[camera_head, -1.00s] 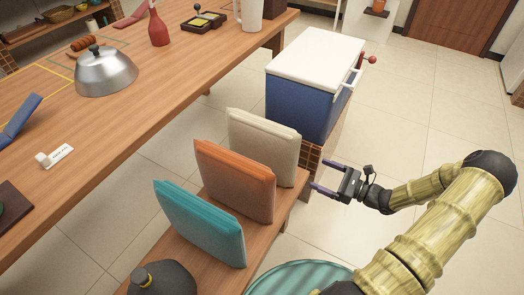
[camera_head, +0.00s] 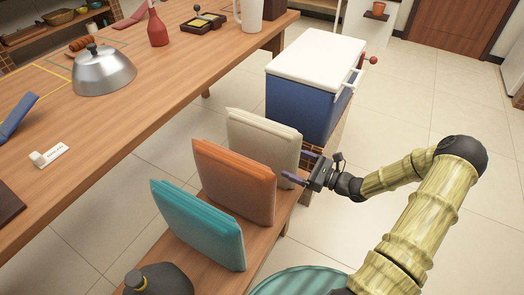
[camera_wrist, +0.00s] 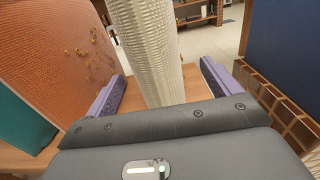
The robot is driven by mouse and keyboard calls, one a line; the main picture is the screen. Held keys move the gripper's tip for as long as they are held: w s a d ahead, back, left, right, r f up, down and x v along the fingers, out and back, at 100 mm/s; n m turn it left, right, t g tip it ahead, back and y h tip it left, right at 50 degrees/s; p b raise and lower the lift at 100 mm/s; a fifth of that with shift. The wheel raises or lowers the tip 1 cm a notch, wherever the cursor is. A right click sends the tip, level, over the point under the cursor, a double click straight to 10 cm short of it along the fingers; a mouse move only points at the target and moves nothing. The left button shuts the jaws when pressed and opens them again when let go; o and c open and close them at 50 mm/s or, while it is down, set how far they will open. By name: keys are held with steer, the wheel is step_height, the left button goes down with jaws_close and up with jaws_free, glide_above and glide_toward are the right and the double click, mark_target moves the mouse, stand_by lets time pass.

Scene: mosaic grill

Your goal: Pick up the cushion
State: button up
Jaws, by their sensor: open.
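Three cushions stand upright in a row on a wooden bench (camera_head: 188,262): a cream cushion (camera_head: 262,138) at the back, an orange cushion (camera_head: 234,180) in the middle and a teal cushion (camera_head: 197,222) in front. My gripper (camera_head: 294,167) is open at the right edge of the cream cushion. In the wrist view, the cream cushion (camera_wrist: 148,50) stands on edge between the two purple fingers (camera_wrist: 160,85), with gaps on both sides. The orange cushion (camera_wrist: 60,50) is just outside the left finger. Whether the fingertips overlap the cream cushion's edge is hard to tell.
A blue cooler with a white lid (camera_head: 305,95) stands on a brick base (camera_wrist: 270,100) close behind the cream cushion. A long wooden table (camera_head: 140,110) runs along the left. A dark bottle-like object (camera_head: 160,280) sits at the bench's near end. Open floor lies to the right.

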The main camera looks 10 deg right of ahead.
mark_target(285, 138)
steer(key=x, duration=0.2)
steer(key=b+x, duration=0.1)
steer(key=shift+a+f+b, duration=0.2)
steer(key=shift+a+b, duration=0.1)
steer(key=shift+a, duration=0.15)
steer(key=shift+w+a+r, duration=0.1)
steer(key=shift+w+a, duration=0.3)
steer(key=shift+w, duration=0.05)
steer(key=c, duration=1.2)
step_height(285, 138, up, 10)
steer(key=p, duration=0.3)
steer(key=shift+p, duration=0.4)
